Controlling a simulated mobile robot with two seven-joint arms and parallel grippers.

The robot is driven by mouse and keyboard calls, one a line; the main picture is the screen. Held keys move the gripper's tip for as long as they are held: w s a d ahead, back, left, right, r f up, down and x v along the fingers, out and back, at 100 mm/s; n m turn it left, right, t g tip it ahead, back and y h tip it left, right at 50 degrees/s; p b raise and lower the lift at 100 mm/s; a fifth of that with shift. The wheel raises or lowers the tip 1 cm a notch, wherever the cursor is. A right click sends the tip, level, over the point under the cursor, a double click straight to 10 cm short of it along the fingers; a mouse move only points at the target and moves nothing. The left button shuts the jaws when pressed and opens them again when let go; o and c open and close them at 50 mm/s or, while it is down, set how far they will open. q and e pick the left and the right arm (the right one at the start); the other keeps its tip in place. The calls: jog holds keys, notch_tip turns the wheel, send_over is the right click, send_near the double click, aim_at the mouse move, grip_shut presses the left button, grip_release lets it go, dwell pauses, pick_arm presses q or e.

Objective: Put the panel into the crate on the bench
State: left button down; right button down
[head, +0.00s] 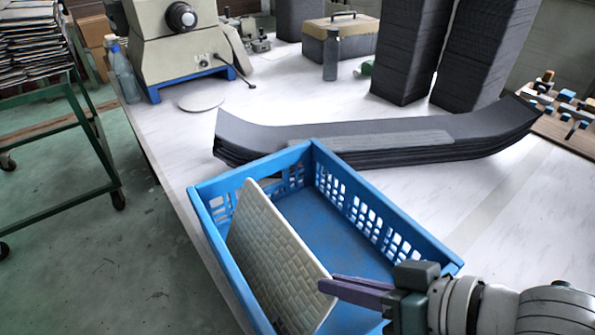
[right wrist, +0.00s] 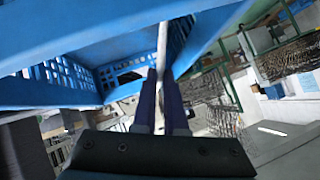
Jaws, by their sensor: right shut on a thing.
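The panel (head: 268,262) is a thin pale board with a tile-like pattern. In the head view it stands tilted inside the blue crate (head: 392,219), near the crate's left wall, with its top edge a little above the rim. My right gripper (head: 326,286) is shut on the panel's near right edge. In the right wrist view the panel (right wrist: 162,50) shows edge-on between the fingers (right wrist: 158,95), with the blue crate (right wrist: 95,40) around it. Whether the panel's lower edge touches the crate floor is hidden. My left gripper is not in view.
The crate stands on the white bench (head: 500,215) near its left edge. A stack of dark curved sheets (head: 380,141) lies just behind it. A machine (head: 178,45), a bottle (head: 332,55) and tall dark stacks (head: 412,50) stand farther back. A green cart (head: 60,140) is on the floor left.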

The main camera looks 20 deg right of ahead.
dwell(0.4)
jog(key=c, duration=0.9)
grip_release()
jog(key=p+v, duration=0.2)
jog(key=v, duration=0.7)
jog(key=shift+s+d+r, duration=0.2)
jog(key=shift+s+r, duration=0.05)
jog(key=shift+s, duration=0.05)
jog(key=shift+a, duration=0.1)
